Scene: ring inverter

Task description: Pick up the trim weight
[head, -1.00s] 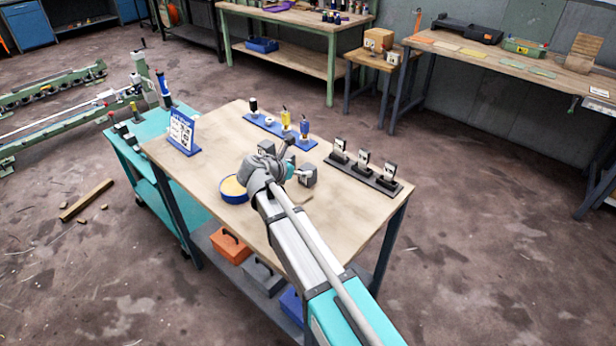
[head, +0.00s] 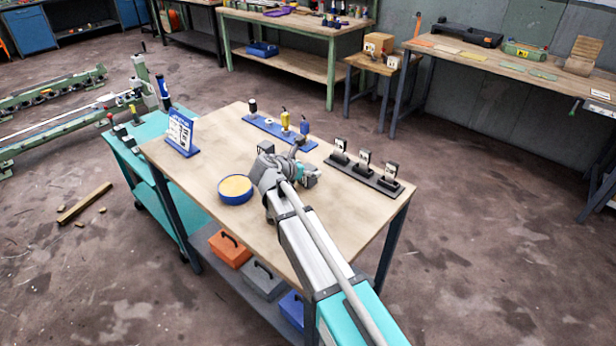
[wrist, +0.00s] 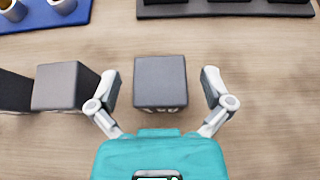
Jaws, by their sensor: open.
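A grey square block (wrist: 160,80), which looks like the trim weight, stands on the wooden tabletop in the wrist view. My gripper (wrist: 164,88) is open, with one finger on each side of this block. Gaps show between the block and both fingers, so it is not gripped. A second, similar grey block (wrist: 62,87) stands to the left, outside the left finger, with a darker block (wrist: 12,92) beside it at the picture's edge. In the head view my gripper (head: 302,174) is low over the table and hides much of the blocks.
A blue rack (head: 262,128) with several tools stands at the table's back. A dark rack (head: 362,178) with several upright items is at the right. A blue round dish (head: 235,196) and a sign (head: 181,135) are to the left.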

